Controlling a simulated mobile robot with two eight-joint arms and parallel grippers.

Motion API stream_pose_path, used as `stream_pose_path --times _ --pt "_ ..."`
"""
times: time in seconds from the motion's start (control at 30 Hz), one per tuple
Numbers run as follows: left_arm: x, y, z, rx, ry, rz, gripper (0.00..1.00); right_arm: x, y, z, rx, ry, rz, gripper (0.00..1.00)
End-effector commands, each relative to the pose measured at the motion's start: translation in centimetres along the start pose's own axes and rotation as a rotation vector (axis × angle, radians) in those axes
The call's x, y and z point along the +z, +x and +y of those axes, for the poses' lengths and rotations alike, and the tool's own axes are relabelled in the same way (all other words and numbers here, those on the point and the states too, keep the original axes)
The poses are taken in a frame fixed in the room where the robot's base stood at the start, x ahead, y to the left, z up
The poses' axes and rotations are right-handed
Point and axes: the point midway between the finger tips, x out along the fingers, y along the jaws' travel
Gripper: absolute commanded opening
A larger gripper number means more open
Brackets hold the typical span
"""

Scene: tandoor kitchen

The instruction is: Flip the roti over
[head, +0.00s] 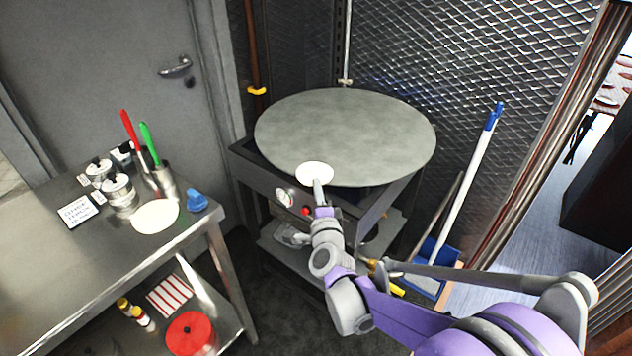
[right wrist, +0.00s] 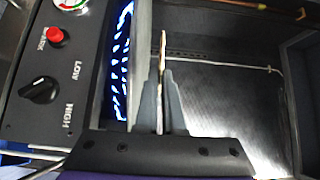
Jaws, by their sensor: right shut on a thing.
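The roti (head: 314,173) is a small pale disc at the front edge of the big round grey griddle (head: 345,130). My right gripper (head: 319,190) is shut on the roti's near edge. In the right wrist view the roti (right wrist: 163,48) shows edge-on as a thin pale strip between the two fingers (right wrist: 162,100). The griddle's edge (right wrist: 142,60) runs close beside it, and I cannot tell whether they touch. My left gripper is not in view.
Blue burner flames (right wrist: 122,65) show beside the griddle's edge. The stove front has a red button (right wrist: 54,35) and a black knob (right wrist: 41,89). A steel table (head: 60,255) at left holds a white disc (head: 155,216), pots and utensils. A blue-and-white handle (head: 470,185) leans at right.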

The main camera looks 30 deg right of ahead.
Motion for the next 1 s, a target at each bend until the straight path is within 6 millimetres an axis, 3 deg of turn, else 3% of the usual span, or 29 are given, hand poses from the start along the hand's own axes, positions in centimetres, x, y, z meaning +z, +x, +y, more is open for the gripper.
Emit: stream_pose_path --times 0.6,1.0 --pt "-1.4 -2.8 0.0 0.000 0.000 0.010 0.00 0.0 -8.5 -3.2 -0.001 0.002 0.000 0.00" --pt "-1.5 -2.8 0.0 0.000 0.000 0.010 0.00 0.0 -9.0 -3.2 0.000 0.001 0.000 0.00"
